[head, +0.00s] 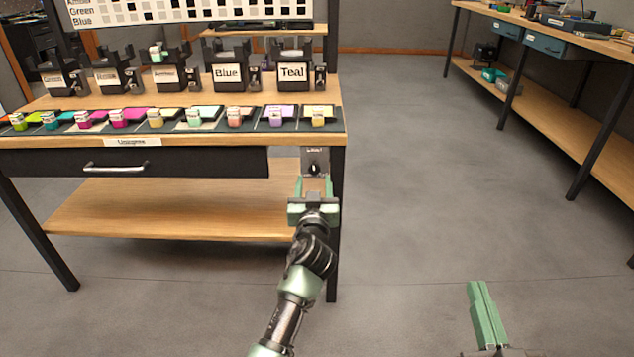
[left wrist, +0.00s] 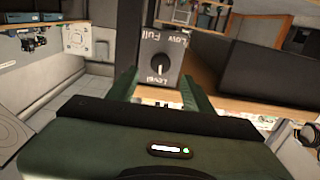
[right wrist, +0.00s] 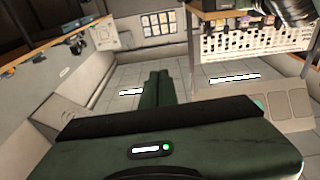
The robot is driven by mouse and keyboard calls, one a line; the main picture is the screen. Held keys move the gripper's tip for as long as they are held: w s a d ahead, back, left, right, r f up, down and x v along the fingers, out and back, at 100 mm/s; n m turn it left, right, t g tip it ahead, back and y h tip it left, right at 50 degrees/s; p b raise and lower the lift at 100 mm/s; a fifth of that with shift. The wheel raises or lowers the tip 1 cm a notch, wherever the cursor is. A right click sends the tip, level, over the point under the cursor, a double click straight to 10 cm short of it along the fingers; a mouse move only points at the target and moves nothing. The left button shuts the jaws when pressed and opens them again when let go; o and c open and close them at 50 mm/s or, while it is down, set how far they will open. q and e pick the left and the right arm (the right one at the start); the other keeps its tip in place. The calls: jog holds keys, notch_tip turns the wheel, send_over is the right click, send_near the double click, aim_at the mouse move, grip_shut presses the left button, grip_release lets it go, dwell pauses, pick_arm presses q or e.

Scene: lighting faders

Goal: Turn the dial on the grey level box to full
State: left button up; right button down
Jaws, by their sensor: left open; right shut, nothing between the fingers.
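The grey level box (head: 315,162) hangs at the right front of the wooden workbench, below its top. In the left wrist view the box (left wrist: 178,52) appears upside down, with the words Level, Low and Full on its face. Its black round dial (left wrist: 157,66) faces the camera; I cannot tell clearly where it points. My left gripper (head: 314,184) is open in front of the box, and in the left wrist view the dial appears between its fingers. Whether they touch it is unclear. My right gripper (head: 479,285) is shut and empty, low over the floor.
The workbench (head: 200,141) carries a row of coloured blocks and pads, with labelled black holders behind. A drawer (head: 200,165) and lower shelf (head: 170,215) are left of the box. The floor (head: 420,170) to the right is clear up to another bench (head: 560,115).

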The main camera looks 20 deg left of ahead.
aim_at(314, 169)
pick_arm(q)
jog(key=b+x, duration=0.1)
jog(key=x, duration=0.4)
jog(key=shift+w, duration=0.1)
jog(key=shift+w+a, duration=0.15)
jog(key=shift+w, duration=0.3)
pick_arm(e)
notch_tip(314, 169, up, 6)
jog(key=s+t+y, duration=0.1)
jog(key=s+t, duration=0.1)
jog(key=t, duration=0.2)
jog(key=shift+a+r, duration=0.15)
jog(key=shift+a, duration=0.05)
pick_arm(q)
grip_shut()
